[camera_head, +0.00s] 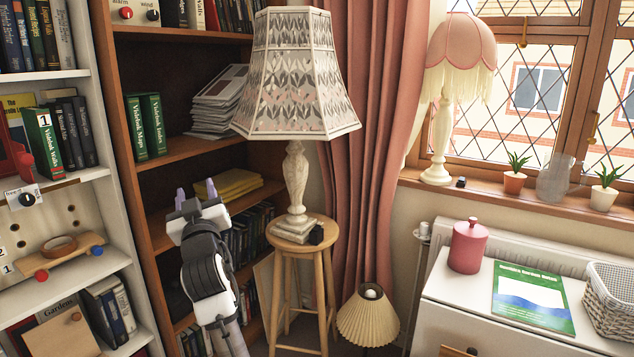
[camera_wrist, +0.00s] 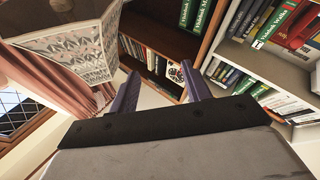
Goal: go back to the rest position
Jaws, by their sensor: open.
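My gripper (camera_head: 192,200) is raised in front of the brown bookcase in the head view, left of the stool. Its two purple-grey fingers stand apart, with nothing seen between them. In the wrist view my gripper (camera_wrist: 160,88) also shows open and empty, with its fingers pointing toward the bookcase shelves.
A patterned lamp (camera_head: 298,75) stands on a wooden stool (camera_head: 290,246) just right of my arm. The brown bookcase (camera_head: 178,152) is behind, and a white shelf unit (camera_head: 62,195) is at left. A white cabinet (camera_head: 470,290) with a pink canister (camera_head: 467,248) stands at right.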

